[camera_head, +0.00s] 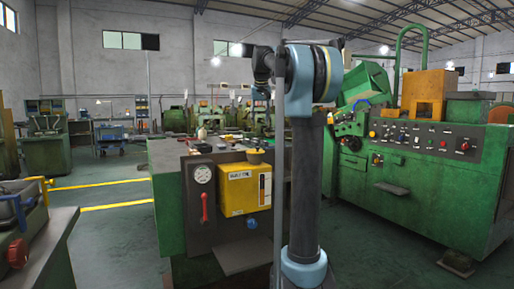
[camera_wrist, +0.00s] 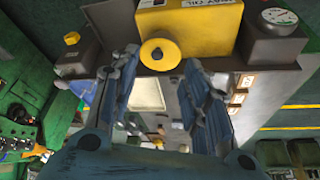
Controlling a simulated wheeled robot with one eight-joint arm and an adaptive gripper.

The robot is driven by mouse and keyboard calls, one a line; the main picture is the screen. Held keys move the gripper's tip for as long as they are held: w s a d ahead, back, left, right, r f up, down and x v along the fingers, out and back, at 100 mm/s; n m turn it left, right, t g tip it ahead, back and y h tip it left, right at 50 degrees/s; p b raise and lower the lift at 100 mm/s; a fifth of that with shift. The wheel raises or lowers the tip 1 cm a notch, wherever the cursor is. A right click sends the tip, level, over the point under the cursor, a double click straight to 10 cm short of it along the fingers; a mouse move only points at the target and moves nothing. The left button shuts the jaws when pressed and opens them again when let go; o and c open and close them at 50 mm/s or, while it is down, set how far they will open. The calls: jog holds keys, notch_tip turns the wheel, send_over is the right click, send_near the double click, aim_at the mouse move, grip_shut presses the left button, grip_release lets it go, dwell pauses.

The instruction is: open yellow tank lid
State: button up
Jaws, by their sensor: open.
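The yellow tank (camera_head: 240,192) is fixed to the front of a green machine in the head view, with its round lid (camera_head: 255,157) seated on top. In the wrist view the tank (camera_wrist: 190,28) is at the top of the picture. Its round yellow lid (camera_wrist: 158,54) has a small dark knob in the middle and looks closed. My gripper (camera_wrist: 162,60) is open and empty, with one finger to each side of the lid in the picture. The fingers appear apart from the lid, but the exact distance is unclear. My gripper cannot be made out in the head view.
A round dial gauge (camera_head: 202,174) sits left of the tank, above a red lever (camera_head: 204,207). A blue knob (camera_head: 252,223) is below the tank. A green machine with a control panel (camera_head: 425,140) stands at right. Open floor (camera_head: 115,225) lies at left.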

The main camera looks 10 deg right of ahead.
jog(key=w+r, duration=0.2)
jog(key=w, duration=0.2)
jog(key=x, duration=1.7)
jog(key=shift+a+f, duration=0.1)
jog(key=shift+f, duration=0.15)
grip_shut()
